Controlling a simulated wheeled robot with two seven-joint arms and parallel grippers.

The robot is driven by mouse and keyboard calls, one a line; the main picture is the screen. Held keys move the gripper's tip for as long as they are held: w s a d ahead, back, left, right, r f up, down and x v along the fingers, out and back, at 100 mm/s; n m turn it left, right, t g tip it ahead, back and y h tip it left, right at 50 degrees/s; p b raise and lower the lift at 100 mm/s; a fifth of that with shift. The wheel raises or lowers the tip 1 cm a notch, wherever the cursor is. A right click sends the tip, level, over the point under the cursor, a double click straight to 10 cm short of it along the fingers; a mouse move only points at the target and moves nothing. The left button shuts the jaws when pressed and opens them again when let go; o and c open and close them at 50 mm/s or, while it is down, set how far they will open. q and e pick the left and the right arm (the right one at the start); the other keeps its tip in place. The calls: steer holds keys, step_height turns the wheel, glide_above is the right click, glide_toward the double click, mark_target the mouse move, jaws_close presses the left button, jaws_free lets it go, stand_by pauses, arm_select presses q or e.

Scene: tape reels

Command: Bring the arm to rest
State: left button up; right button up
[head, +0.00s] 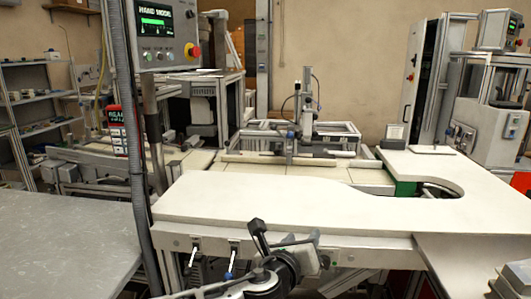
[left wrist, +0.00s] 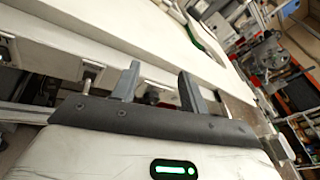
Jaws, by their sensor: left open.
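My left gripper (head: 285,240) shows in the head view at the bottom centre, in front of the front edge of the white worktable (head: 300,208). In the left wrist view its two dark fingers (left wrist: 160,84) stand apart with nothing between them. The gripper is open and empty, and no contact with the table can be made out. My right gripper is not in view. No tape reel can be made out in either view.
A control box (head: 165,35) with a green-lit screen and a red button hangs at the upper left. A grey table (head: 65,240) lies at the left. A machine with a frame (head: 300,135) stands behind the worktable. The white tabletop is bare.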

arm_select(q)
steer(key=s+a+f+n+g, duration=0.3)
steer(key=s+a+f+n, duration=0.1)
steer(key=s+f+n, duration=1.1)
steer(key=s+a+f+n+y, duration=0.1)
steer(key=s+a+f+n, duration=0.1)
steer(key=s+a+n, duration=0.2)
steer(key=s+a+f+n+y, duration=0.1)
steer(key=s+a+f+n, duration=0.2)
steer(key=a+n, duration=0.5)
steer(key=s+a+f+n+g+y, duration=0.1)
steer(key=s+a+f+n, duration=0.2)
steer(key=s+a+n, duration=0.2)
steer(key=shift+s+a+f+n+y, duration=0.2)
steer(key=shift+s+a+n+y, duration=0.1)
steer(key=shift+a+n, duration=0.35)
steer(key=shift+d, duration=0.1)
